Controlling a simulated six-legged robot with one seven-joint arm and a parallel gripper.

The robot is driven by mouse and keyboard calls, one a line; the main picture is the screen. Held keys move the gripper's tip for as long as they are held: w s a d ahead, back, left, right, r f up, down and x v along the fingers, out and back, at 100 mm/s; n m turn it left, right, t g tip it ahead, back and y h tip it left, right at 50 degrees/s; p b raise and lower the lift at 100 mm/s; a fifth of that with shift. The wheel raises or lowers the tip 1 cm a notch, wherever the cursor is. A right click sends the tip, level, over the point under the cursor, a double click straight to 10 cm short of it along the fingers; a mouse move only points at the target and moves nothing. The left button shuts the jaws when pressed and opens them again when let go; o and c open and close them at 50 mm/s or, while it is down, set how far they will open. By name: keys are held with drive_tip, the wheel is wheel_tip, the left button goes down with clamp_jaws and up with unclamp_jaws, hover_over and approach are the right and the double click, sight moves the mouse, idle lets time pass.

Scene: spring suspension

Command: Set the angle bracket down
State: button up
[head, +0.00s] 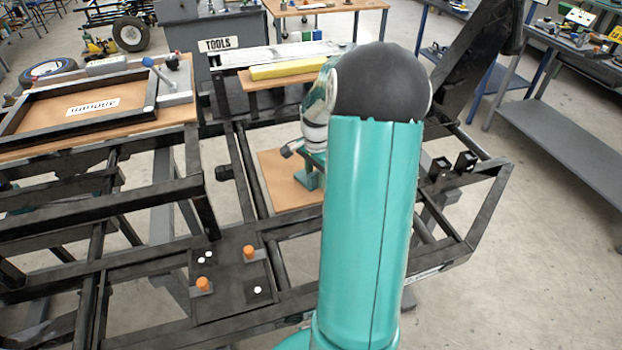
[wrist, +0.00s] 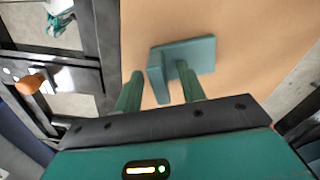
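The angle bracket (wrist: 205,53) is a teal-green L-shaped piece in the wrist view. One plate appears to lie flat on the tan board (wrist: 250,60), and its other flange stands up between my fingers. My gripper (wrist: 160,70) is open, with a finger on each side of the flange. Tan board shows between the flange and each finger, so they look apart. In the head view my arm hides most of the gripper; a small green part shows over the tan board (head: 283,192), and I cannot tell bracket from finger there.
Black frame bars (head: 248,170) surround the board. A dark plate with orange pegs (head: 249,252) is at the front left; an orange peg (wrist: 30,84) also shows in the wrist view. A yellow bar (head: 288,69) lies behind. Bare board lies right of the bracket in the wrist view.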

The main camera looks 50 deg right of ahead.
clamp_jaws()
drive_tip(key=shift+r, duration=0.2)
